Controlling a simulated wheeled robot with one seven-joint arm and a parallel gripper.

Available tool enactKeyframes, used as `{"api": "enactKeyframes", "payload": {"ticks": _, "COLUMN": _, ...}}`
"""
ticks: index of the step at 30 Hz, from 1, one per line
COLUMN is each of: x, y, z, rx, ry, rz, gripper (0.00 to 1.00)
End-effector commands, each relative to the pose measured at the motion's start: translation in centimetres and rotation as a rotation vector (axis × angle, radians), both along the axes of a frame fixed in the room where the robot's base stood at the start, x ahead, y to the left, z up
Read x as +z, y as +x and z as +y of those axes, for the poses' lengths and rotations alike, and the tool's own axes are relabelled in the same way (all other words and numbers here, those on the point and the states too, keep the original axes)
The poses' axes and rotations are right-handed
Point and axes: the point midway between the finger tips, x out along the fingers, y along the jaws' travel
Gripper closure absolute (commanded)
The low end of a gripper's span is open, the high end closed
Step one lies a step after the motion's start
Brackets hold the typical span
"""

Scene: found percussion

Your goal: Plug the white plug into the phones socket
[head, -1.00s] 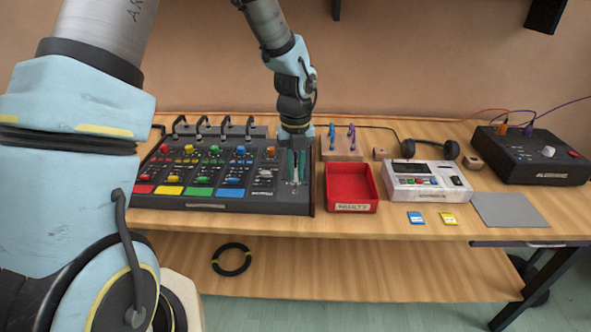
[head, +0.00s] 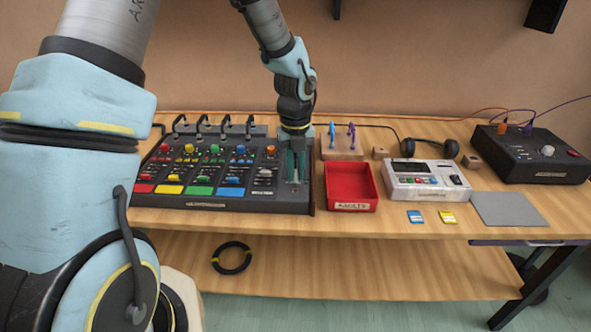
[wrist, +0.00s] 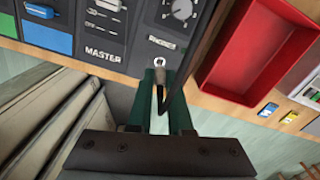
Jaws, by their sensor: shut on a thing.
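My gripper (wrist: 160,82) has two green fingers closed around the white plug (wrist: 160,76), of which only a small pale part shows between the fingertips. A dark cable runs from the plug up and to the right in the wrist view. The phones socket (wrist: 158,61), a pale ring below its label, is on the front right part of the mixer (wrist: 112,50). The fingertips are right by the socket; whether the plug is inside it I cannot tell. In the head view my gripper (head: 296,166) points down over the mixer's right side (head: 250,206).
A red tray (head: 350,207) stands close to the mixer's right. Beyond it are a white device (head: 428,193), headphones (head: 430,148), blue and yellow cards (head: 415,216), and a grey mat (head: 509,210). A wooden block with blue and purple plugs (head: 342,156) stands behind the tray.

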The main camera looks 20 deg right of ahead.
Motion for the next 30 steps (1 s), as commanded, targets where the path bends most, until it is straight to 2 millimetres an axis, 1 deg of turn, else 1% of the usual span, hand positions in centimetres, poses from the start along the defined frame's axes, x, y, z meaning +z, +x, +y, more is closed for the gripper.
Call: {"api": "enactKeyframes", "payload": {"ticks": 30, "x": -2.5, "y": 0.0, "z": 0.0, "rx": 0.000, "ry": 0.001, "rz": 0.001, "gripper": 1.00}}
